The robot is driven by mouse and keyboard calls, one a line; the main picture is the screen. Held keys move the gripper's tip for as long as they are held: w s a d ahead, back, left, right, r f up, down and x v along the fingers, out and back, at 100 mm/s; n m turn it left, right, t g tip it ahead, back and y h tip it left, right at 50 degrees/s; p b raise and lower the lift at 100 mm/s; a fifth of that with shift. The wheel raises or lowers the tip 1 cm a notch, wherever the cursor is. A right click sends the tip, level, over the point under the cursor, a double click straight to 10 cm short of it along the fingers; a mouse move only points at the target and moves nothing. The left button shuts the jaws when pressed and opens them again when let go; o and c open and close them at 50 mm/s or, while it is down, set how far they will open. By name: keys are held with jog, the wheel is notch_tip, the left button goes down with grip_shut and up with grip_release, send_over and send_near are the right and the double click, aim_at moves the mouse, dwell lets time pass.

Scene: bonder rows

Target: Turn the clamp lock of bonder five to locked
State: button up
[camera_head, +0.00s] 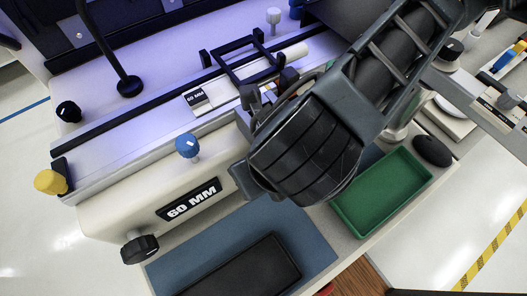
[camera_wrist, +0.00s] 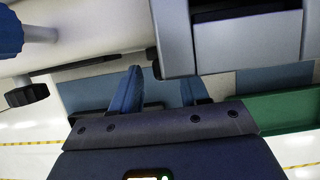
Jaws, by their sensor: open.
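The bonder (camera_head: 130,215) is a pale machine with "60 MM" labels; no bonder number is readable. On it are a blue knob (camera_head: 187,146) on a short post, a yellow knob (camera_head: 50,182) at the left end, and black knobs (camera_head: 139,249) and (camera_head: 68,111). I cannot tell which is the clamp lock, or its state. My gripper (camera_head: 243,140) is open, over the front right of the bonder, right of the blue knob; my wrist hides what lies beneath. In the wrist view, the blue knob (camera_wrist: 10,35) and a black knob (camera_wrist: 25,95) are left of my open fingers (camera_wrist: 160,92).
A green tray (camera_head: 385,190) and a black mouse-like object (camera_head: 432,150) lie to the right. A blue mat (camera_head: 300,235) with a dark flat object (camera_head: 245,270) is at the front. A black gooseneck (camera_head: 128,85) stands behind. A grey block (camera_wrist: 245,40) is close above the fingers.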

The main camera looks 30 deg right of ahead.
jog(key=shift+c, duration=0.4)
grip_shut()
jog(key=shift+a, duration=0.15)
jog(key=shift+a+f+n+h, duration=0.15)
jog(key=shift+a+n+h, duration=0.25)
jog(key=shift+h, duration=0.95)
jog(key=shift+a+f+n+h, duration=0.2)
jog(key=shift+a+h, duration=0.4)
jog(key=shift+h, duration=0.75)
jog(key=shift+o, duration=0.4)
grip_release()
